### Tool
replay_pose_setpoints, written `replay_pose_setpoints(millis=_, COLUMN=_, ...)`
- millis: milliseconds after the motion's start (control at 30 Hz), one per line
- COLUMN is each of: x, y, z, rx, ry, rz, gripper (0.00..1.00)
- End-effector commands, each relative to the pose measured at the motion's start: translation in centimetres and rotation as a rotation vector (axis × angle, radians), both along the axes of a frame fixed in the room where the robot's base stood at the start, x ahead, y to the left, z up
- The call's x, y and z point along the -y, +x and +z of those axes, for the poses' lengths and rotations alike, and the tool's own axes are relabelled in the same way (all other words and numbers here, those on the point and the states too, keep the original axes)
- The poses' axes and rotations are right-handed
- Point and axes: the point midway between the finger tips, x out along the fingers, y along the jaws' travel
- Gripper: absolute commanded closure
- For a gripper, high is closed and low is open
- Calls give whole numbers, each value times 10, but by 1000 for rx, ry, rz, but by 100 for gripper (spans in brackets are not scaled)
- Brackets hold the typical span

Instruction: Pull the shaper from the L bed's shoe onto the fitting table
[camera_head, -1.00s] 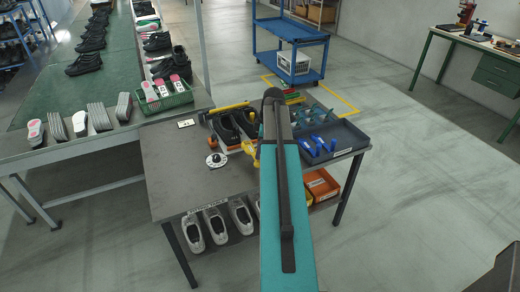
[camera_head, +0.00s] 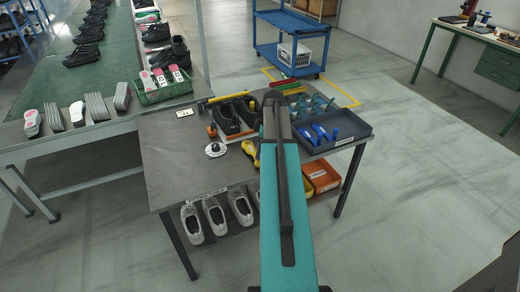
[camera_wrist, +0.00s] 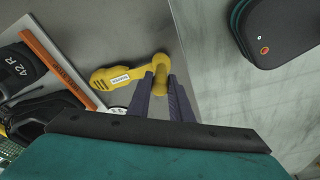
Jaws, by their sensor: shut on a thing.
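The yellow shaper (camera_wrist: 121,76) has a white label on its body and a knob at its right end in the wrist view. My gripper (camera_wrist: 161,85) is shut on that knob. The shaper is clear of the shoes, over bare grey table near the edge; whether it touches the top is unclear. In the head view the shaper (camera_head: 249,150) shows just left of my arm, which hides my gripper. Two black shoes (camera_head: 224,120) sit behind it on the fitting table (camera_head: 165,165). In the wrist view one dark shoe (camera_wrist: 17,68) bears "42 R". I cannot tell which bed is L.
An orange bar (camera_wrist: 63,71) lies between shoes and shaper in the wrist view. A green conveyor (camera_head: 60,95) with shoes is at left. The table's front left is bare.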

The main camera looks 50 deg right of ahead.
Motion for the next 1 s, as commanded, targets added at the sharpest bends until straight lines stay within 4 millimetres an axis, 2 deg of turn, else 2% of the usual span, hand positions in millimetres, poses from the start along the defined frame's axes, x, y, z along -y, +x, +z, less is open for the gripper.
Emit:
replay_pose_setpoints(millis=200, x=0, y=0, z=-8, rx=0, ry=0, rz=0, gripper=97)
replay_pose_setpoints(millis=567, x=0, y=0, z=-8, rx=0, ry=0, rz=0, gripper=97)
replay_pose_setpoints(millis=600, x=0, y=0, z=-8, rx=0, ry=0, rz=0, gripper=74)
replay_pose_setpoints(millis=700, x=0, y=0, z=-8, rx=0, ry=0, rz=0, gripper=59)
replay_pose_setpoints(millis=1000, x=0, y=0, z=-8, rx=0, ry=0, rz=0, gripper=59)
